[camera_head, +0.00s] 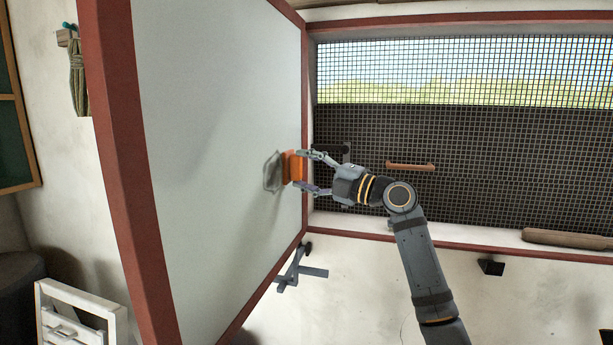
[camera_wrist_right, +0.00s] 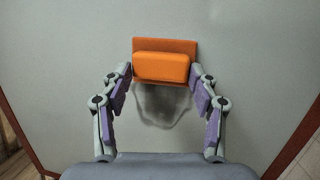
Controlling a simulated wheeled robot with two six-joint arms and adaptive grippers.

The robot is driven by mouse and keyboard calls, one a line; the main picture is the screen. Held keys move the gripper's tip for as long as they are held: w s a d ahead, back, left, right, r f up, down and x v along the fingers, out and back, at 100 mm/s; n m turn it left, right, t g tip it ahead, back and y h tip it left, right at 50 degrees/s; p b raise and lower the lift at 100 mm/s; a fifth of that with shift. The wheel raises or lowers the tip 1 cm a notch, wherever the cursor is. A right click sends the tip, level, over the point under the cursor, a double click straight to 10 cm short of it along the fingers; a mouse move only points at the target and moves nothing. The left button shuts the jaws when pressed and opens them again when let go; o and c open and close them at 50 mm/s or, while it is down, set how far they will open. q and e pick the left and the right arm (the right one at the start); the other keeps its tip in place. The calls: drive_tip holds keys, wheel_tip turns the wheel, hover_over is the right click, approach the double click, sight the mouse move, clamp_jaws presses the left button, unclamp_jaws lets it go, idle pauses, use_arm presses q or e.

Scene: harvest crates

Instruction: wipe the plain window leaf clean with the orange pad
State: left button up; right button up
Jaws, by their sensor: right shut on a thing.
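The plain window leaf (camera_head: 210,120) is a pale grey panel in a red-brown frame, standing open at the left; its surface fills the right wrist view (camera_wrist_right: 60,90). My right gripper (camera_head: 302,172) is shut on the orange pad (camera_head: 293,166), its fingers on the pad's two sides. The pad (camera_wrist_right: 162,66) is at the leaf's face, near its right edge; I cannot tell whether it touches. A grey smudge with a darker outline (camera_head: 272,172) lies on the leaf beside the pad. It also shows below the pad in the right wrist view (camera_wrist_right: 160,112). My left gripper is out of view.
A meshed window opening (camera_head: 460,160) with a wooden handle (camera_head: 410,166) lies behind my right arm. A grey bracket (camera_head: 300,272) is below the leaf. A wooden roller (camera_head: 570,239) lies on the sill. A white crate (camera_head: 80,312) stands at the lower left.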

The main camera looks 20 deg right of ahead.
drive_tip(key=shift+s+a+f, duration=0.1)
drive_tip(key=shift+s+a, duration=0.1)
drive_tip(key=shift+s, duration=0.05)
drive_tip(key=shift+s+a+b, duration=0.55)
drive_tip(key=shift+s+b, duration=0.15)
drive_tip(key=shift+b, duration=0.05)
drive_tip(key=shift+s+a, duration=0.4)
drive_tip(key=shift+s, duration=0.15)
drive_tip(key=shift+s+a+b, duration=0.35)
drive_tip(key=shift+s+b, duration=0.1)
drive_tip(key=shift+s, duration=0.05)
drive_tip(key=shift+s+a+b, duration=0.35)
drive_tip(key=shift+s+a, duration=0.7)
drive_tip(key=shift+s, duration=0.3)
drive_tip(key=shift+s+a, duration=0.85)
drive_tip(key=shift+s, duration=0.25)
drive_tip(key=shift+w+r+p, duration=0.1)
drive_tip(key=shift+r+p, duration=0.5)
drive_tip(key=shift+r, duration=0.35)
